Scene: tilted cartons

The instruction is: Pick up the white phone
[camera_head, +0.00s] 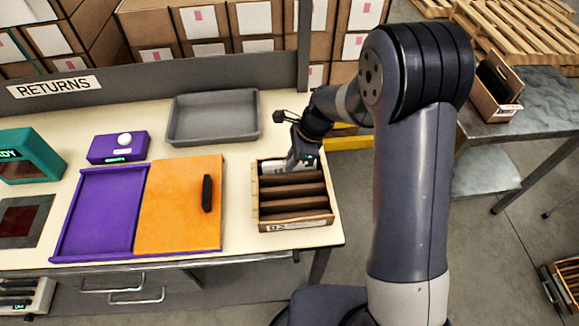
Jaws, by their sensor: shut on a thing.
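The divided brown carton (293,226) stands at the right end of the cream table, with several parallel slots. A pale, whitish slab, which looks like the white phone (273,166), shows in the far slot. My gripper (303,163) reaches down into that far slot from above and is shut on this phone. The fingers and my wrist cover part of it. I cannot tell from this view whether the phone is lifted off the slot floor. The nearer slots look dark, with no phone clearly visible in them.
Left of the carton lie an orange panel (180,225) with a black handle and a purple tray (95,212). A grey tray (212,118) and a purple box (118,147) sit behind. A grey rail runs along the back. Another carton (496,92) stands on the right-hand table.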

